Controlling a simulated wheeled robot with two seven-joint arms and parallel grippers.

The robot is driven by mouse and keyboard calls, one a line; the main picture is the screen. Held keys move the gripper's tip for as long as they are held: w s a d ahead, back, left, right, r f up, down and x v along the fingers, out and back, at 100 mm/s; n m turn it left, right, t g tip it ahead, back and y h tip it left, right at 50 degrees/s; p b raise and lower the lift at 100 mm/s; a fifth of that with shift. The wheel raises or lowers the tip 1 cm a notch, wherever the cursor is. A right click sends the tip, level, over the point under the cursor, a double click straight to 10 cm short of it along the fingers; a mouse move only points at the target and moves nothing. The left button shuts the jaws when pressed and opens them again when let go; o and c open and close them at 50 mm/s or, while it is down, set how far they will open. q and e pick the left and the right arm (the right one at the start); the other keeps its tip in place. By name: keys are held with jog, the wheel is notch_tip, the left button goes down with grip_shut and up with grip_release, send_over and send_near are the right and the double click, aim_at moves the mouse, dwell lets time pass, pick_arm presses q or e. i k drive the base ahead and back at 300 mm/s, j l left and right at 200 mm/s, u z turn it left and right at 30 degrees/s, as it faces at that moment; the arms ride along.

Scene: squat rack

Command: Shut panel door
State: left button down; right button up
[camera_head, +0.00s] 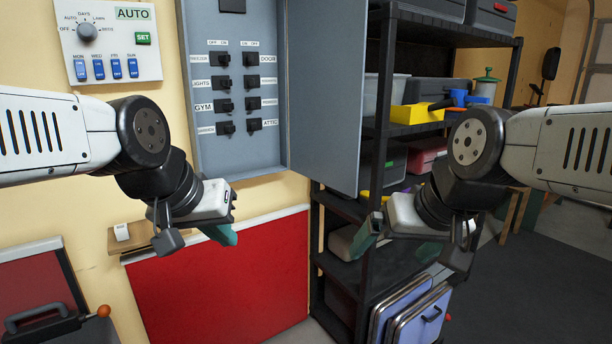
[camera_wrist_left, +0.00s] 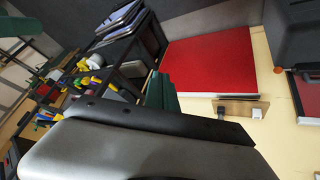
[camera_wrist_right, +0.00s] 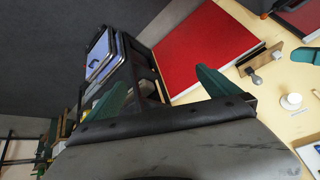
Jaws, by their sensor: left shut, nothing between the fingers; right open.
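The grey breaker panel (camera_head: 198,88) is on the yellow wall in the head view, with rows of black switches showing. Its grey door (camera_head: 326,95) stands open on the panel's right side, swung out from the wall. My left gripper (camera_head: 224,235) is shut and empty, below the panel and left of the door. Its green fingers also show together in the left wrist view (camera_wrist_left: 160,92). My right gripper (camera_head: 366,236) is below and right of the door, apart from it. Its green fingers are spread and empty in the right wrist view (camera_wrist_right: 165,90). Neither wrist view clearly shows the door.
A black shelf rack (camera_head: 375,150) with bins and tools stands right of and behind the door. A red board (camera_head: 225,275) leans on the wall below the panel. A white timer box (camera_head: 108,40) is on the wall at left. Open floor (camera_head: 540,280) lies at right.

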aim_at(326, 40)
jog(key=u, duration=0.45)
jog(key=l+u, duration=0.85)
jog(key=l, duration=0.8)
jog(key=k+l+u, duration=0.15)
jog(key=l, duration=1)
jog(key=k+l+u, duration=0.1)
jog(key=l, duration=0.45)
jog(key=l+u, duration=0.1)
jog(key=l, duration=0.5)
jog(key=k, duration=0.05)
